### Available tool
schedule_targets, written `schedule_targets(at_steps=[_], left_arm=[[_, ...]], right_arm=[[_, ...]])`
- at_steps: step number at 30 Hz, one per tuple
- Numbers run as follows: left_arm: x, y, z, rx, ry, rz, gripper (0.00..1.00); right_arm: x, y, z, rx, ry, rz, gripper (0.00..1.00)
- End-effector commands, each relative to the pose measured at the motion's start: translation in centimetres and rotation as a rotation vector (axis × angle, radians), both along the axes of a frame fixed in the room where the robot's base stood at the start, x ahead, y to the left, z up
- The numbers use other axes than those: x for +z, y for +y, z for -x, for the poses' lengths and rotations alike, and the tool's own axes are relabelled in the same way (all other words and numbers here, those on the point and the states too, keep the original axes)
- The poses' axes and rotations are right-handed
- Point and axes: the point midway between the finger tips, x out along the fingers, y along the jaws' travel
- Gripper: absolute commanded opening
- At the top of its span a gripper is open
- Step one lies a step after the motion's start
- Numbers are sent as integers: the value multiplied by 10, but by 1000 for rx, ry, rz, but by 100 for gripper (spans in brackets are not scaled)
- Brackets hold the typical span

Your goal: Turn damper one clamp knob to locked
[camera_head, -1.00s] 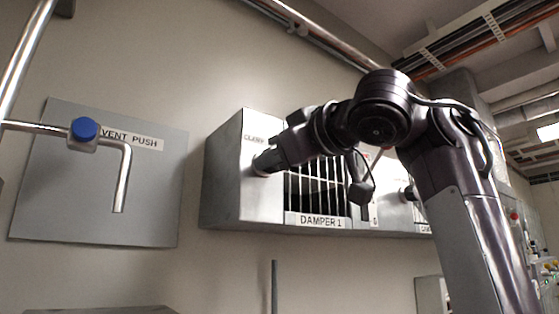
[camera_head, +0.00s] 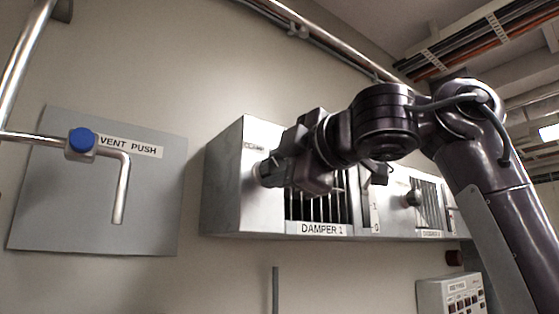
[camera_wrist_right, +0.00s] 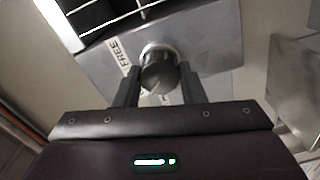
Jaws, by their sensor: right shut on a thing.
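The damper one box (camera_head: 222,190) is a grey metal housing on the wall, with a barred opening and a "DAMPER 1" label (camera_head: 322,229). Its clamp knob (camera_wrist_right: 158,74) is round and dark grey, on the box's left front panel. In the right wrist view my right gripper (camera_wrist_right: 160,82) has one finger on each side of the knob, shut on it. A label reading "FREE" (camera_wrist_right: 119,56) is beside the knob; a second label is mostly hidden. In the head view the right gripper (camera_head: 264,174) covers most of the knob. My left gripper is not in view.
A grey "VENT PUSH" panel (camera_head: 60,190) with a blue button (camera_head: 82,140) and bent metal pipe is at left. A second knob (camera_head: 413,198) and damper are farther right. A small labelled box (camera_head: 450,296) is at lower right. Pipes run above.

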Motion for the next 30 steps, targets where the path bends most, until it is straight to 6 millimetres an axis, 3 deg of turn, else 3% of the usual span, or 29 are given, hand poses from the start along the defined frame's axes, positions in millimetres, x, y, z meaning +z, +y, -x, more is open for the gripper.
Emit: schedule_targets(at_steps=[22,23,27,30], left_arm=[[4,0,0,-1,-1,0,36],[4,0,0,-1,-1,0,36],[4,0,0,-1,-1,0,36],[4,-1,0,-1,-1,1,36]], right_arm=[[0,0,0,0,-49,66,14],[0,0,0,0,-49,66,40],[0,0,0,0,-48,65,57],[0,0,0,0,-48,66,57]])
